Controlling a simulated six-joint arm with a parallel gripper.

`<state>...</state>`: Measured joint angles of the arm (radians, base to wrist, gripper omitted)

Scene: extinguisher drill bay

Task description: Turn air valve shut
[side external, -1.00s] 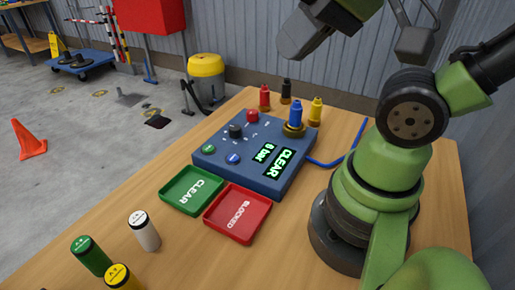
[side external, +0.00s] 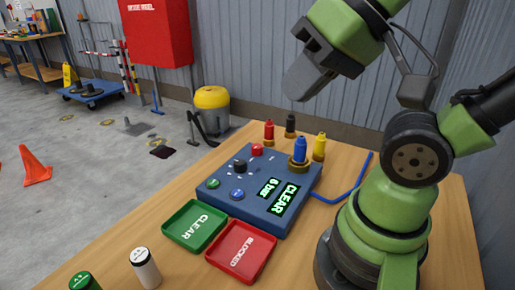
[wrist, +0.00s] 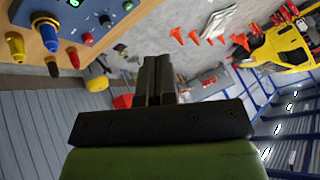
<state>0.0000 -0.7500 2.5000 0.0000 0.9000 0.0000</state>
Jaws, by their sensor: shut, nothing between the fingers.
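A blue control box (side external: 262,188) sits on the wooden table. It has a black knob (side external: 239,166), a red knob (side external: 257,150), a green button (side external: 213,183) and a blue button (side external: 237,194). I cannot tell which control is the air valve. Its display (side external: 277,194) reads CLEAR and a bar figure whose digit is hard to read. My gripper (side external: 293,92) is shut and empty, high above and apart from the box. In the wrist view its fingers (wrist: 160,78) are together, with part of the box (wrist: 87,18) at the upper left.
A blue nozzle (side external: 300,150) stands at the box's back right corner. Red (side external: 269,131), black (side external: 290,124) and yellow (side external: 319,147) nozzles stand behind. Green CLEAR (side external: 196,226) and red BLOCKED (side external: 241,251) trays lie in front. A white cylinder (side external: 146,268) stands front left.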

